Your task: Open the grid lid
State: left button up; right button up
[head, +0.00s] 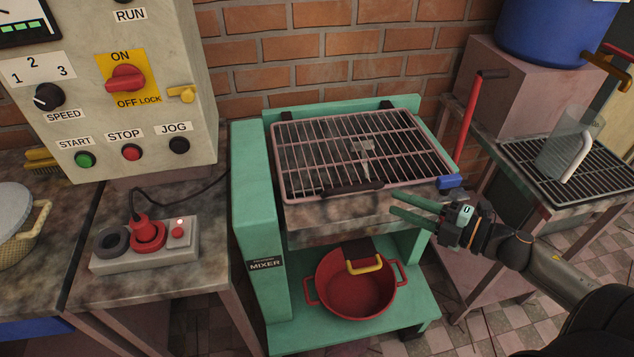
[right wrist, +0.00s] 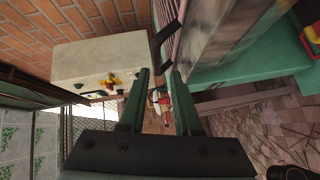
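The grid lid (head: 315,140) is a pale pinkish metal frame with bars, lying flat on top of the green mixer (head: 250,215). Its dark handle (head: 352,188) runs along the front edge of the frame. The handle also shows in the right wrist view (right wrist: 164,38), just beyond the fingertips. My right gripper (head: 393,202) is open and empty, its two green fingers apart, just right of the handle and pointing left at it. A gap shows between the fingertips and the handle. It also shows in the right wrist view (right wrist: 158,74). My left gripper is not in view.
A red pot (head: 335,300) stands on the mixer's lower shelf. A control box (head: 105,105) and a socket block (head: 120,258) stand at the left. At the right are an upright red lever (head: 471,118) and a stand with a grate (head: 600,175). A brick wall (head: 300,60) is behind.

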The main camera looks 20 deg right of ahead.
aim_at(352, 187)
jog(key=shift+n+g+y, duration=0.4)
jog(key=shift+n+y, duration=0.1)
jog(key=shift+n, duration=0.3)
jog(key=x, duration=0.7)
jog(key=r+x, duration=0.1)
jog(key=x, duration=0.3)
jog(key=shift+w+a, duration=0.1)
jog(key=shift+w, duration=0.05)
jog(key=shift+x, duration=1)
jog(key=shift+a+f, duration=0.1)
jog(key=shift+c, duration=0.3)
grip_shut()
